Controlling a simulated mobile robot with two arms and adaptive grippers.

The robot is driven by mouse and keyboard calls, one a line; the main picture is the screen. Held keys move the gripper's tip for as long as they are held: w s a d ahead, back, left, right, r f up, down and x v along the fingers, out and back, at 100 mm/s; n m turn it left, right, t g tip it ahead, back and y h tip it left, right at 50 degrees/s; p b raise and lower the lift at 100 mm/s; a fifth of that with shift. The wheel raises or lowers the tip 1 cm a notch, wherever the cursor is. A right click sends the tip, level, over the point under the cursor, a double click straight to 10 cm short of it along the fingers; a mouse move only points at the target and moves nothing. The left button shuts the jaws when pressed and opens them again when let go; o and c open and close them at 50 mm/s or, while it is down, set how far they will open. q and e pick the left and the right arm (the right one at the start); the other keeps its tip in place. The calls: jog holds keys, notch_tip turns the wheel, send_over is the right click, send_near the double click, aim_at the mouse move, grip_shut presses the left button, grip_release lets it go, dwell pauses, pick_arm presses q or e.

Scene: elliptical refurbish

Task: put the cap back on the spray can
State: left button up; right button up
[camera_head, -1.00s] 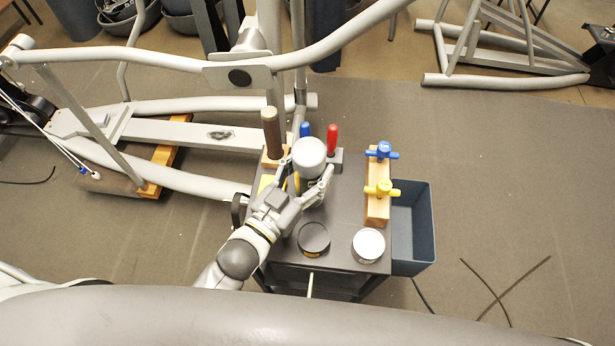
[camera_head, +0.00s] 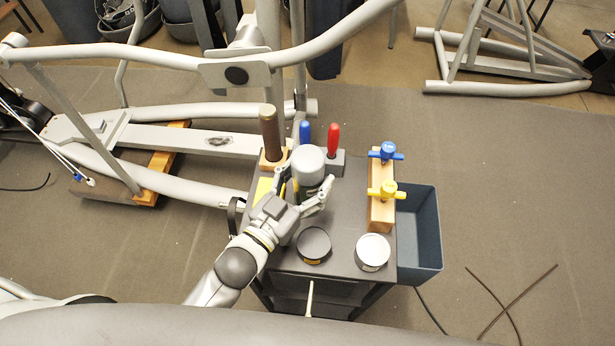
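The spray can (camera_head: 308,162) is a grey cylinder with a pale rounded top, upright on the dark cart top. I cannot tell whether its top is a fitted cap, and no separate cap can be made out. My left gripper (camera_head: 303,187) reaches in from the lower left, just in front of the can. Its two fingers are spread, one to the left and one to the right of the can's lower part, which they partly hide. I cannot see contact. My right gripper is not in view.
A dark tin (camera_head: 313,244) and a white-topped tin (camera_head: 373,252) stand at the cart's front. A wooden block (camera_head: 381,210) with blue and yellow knobs is at right, beside a blue-grey bin (camera_head: 420,230). Blue and red (camera_head: 333,138) handles and a brown-handled tool (camera_head: 270,133) stand behind.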

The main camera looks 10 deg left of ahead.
pick_arm(q)
jog(key=shift+o, duration=0.3)
jog(key=shift+s, duration=0.1)
jog(key=shift+s+a+f, duration=0.1)
jog(key=shift+s+a, duration=0.1)
jog(key=shift+s, duration=0.1)
jog(key=b+v, duration=0.2)
jog(key=v, duration=0.9)
jog(key=shift+s, duration=0.1)
